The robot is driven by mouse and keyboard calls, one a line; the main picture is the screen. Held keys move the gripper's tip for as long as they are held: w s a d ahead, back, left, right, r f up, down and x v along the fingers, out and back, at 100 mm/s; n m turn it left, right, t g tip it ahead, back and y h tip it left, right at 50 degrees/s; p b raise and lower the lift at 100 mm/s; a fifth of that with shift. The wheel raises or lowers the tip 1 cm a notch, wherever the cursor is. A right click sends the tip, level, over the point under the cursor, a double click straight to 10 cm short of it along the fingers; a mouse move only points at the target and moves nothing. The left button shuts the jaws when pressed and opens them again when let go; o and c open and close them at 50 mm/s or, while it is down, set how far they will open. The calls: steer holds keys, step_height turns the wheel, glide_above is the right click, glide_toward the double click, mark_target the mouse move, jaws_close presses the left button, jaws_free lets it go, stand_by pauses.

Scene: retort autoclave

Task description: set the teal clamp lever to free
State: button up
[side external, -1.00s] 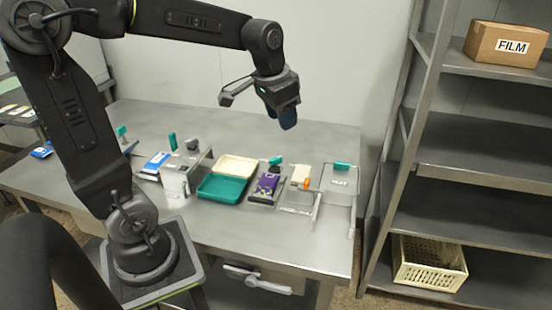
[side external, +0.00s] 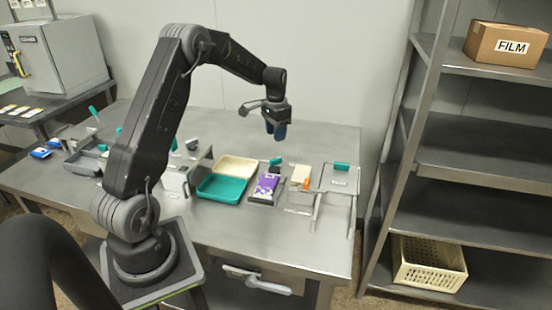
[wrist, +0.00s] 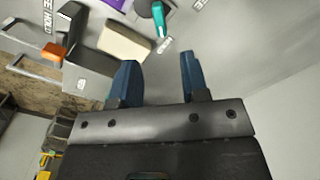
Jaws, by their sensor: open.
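A teal lever on a dark round base (side external: 277,160) is at the back of the row on the bench, behind the purple packet. The lever lies beyond the fingertips.
A purple packet (side external: 264,187), a cream block (side external: 300,173) and an orange piece (side external: 306,184) stand close by. A teal tray (side external: 221,189) is left. The bench behind is clear.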

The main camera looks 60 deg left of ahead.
mark_target(276, 159)
step_height(276, 159, down, 10)
steer(key=shift+f, duration=0.1)
stand_by(0.4)
jaws_close()
